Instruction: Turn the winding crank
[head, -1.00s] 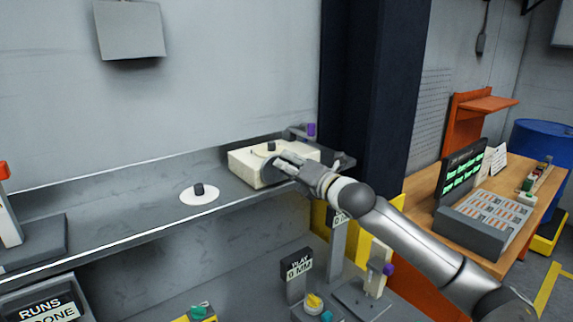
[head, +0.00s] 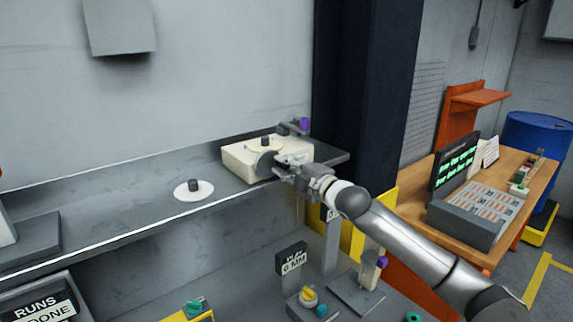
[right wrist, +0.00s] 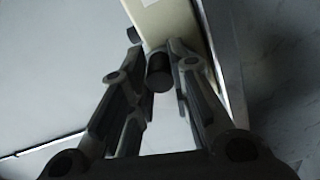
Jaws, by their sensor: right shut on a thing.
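A cream box (head: 238,163) sits on the grey shelf, with a pale disc and a dark knob (head: 265,141) on top. A round grey part, seemingly the winding crank (head: 263,164), shows on its front face, partly hidden by my right gripper (head: 285,168). My right gripper is at the front right of the box, shut on a short dark cylinder, seemingly the crank handle (right wrist: 159,72), seen between the fingers in the right wrist view. The side of the cream box (right wrist: 165,22) shows just beyond it. My left gripper is out of view.
A white disc with a dark knob (head: 193,190) lies on the grey shelf (head: 120,205), left of the box. A purple-topped part (head: 304,124) is behind the box. A dark column (head: 365,100) stands right of the shelf. Several posts and knobs are below.

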